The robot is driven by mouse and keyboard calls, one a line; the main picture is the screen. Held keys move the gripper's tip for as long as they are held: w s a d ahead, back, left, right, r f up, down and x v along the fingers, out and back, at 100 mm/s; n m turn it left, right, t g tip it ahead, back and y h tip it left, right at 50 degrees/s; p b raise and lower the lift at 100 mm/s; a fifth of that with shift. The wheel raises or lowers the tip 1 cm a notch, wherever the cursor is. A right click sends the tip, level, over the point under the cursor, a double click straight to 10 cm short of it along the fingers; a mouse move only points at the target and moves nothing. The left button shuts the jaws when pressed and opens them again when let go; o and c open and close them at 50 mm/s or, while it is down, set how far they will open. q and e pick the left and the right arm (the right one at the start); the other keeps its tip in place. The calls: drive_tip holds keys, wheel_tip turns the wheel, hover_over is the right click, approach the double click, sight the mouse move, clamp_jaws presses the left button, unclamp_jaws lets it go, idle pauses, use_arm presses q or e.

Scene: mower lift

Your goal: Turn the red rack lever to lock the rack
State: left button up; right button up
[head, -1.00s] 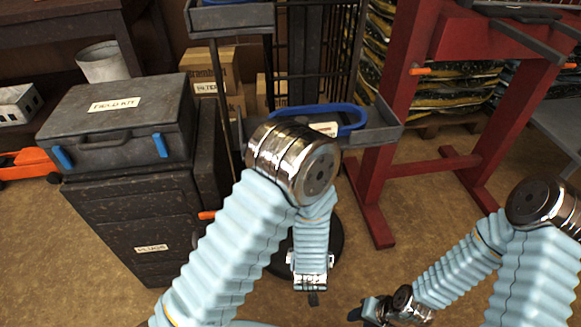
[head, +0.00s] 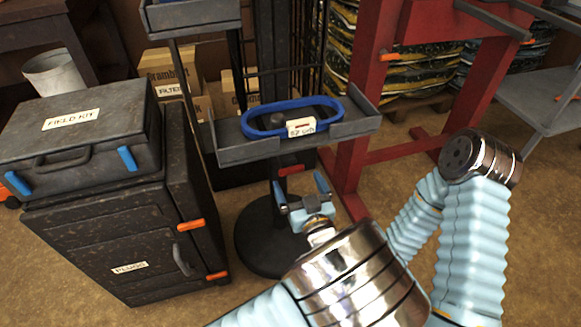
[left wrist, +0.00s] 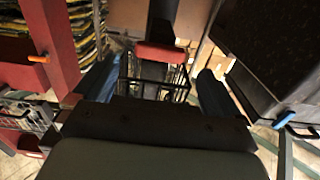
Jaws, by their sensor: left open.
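The red rack lever (head: 291,170) shows as a small red piece on the dark post, just below the grey rack tray (head: 245,152). In the left wrist view the red lever (left wrist: 163,55) lies ahead, between the two blue fingers and beyond their tips. My left gripper (head: 301,186) is open and empty, its blue fingers spread just below and in front of the lever, apart from it as far as I can tell. My right arm is at the right; its gripper is hidden behind my left arm.
A blue loop (head: 292,117) with a label lies in the tray. A dark cabinet (head: 95,235) with a field kit case (head: 80,135) stands left. A red frame (head: 375,90) stands right. A round black base (head: 262,240) is below the post.

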sight(293, 171)
use_arm(q)
drive_tip(key=x, duration=0.6)
